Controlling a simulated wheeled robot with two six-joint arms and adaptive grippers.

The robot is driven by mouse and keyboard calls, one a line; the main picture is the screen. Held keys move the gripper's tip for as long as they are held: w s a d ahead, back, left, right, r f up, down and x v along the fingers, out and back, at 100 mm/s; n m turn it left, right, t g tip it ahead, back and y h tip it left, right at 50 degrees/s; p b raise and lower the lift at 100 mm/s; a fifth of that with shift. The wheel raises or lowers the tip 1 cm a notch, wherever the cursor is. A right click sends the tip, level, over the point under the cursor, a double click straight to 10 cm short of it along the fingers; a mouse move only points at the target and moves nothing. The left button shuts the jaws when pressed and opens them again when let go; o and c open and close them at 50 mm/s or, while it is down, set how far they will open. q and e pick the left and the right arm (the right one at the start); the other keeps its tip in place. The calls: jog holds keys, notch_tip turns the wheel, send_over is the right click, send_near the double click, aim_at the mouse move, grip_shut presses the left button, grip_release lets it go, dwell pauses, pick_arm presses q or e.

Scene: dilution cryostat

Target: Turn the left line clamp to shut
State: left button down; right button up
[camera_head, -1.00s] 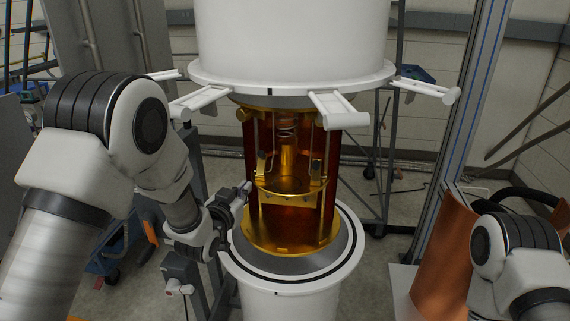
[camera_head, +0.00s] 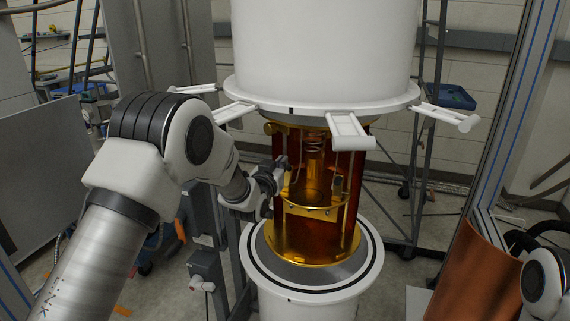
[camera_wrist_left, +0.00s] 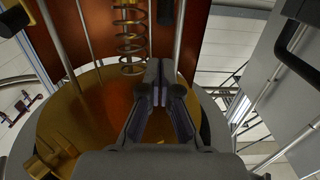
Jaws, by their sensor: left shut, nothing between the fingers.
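The left line clamp (camera_head: 293,174) is a small dark fitting on a thin line at the left of the gold and amber cryostat insert (camera_head: 315,240). My left gripper (camera_head: 282,163) is beside it and partly covers it in the head view. Whether they touch, and how the clamp's handle is turned, I cannot tell. In the left wrist view the shut, empty fingers (camera_wrist_left: 162,78) point at the insert, with a dark piece (camera_wrist_left: 165,12), probably the clamp, just beyond them. A second clamp (camera_head: 338,184) is on the right of the insert. My right gripper is out of view.
The white vessel (camera_head: 322,55) hangs above, with white arms (camera_head: 350,130) sticking out of its flange. The white lower can (camera_head: 310,300) surrounds the insert's base. A coil spring (camera_wrist_left: 130,35) hangs close to the left fingers. A copper sheet (camera_head: 470,260) stands at right.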

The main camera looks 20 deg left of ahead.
aim_at(287, 167)
pick_arm(q)
jog(key=shift+w+f+p, duration=0.35)
jog(key=shift+w+f, duration=1.15)
jog(key=shift+w, duration=0.1)
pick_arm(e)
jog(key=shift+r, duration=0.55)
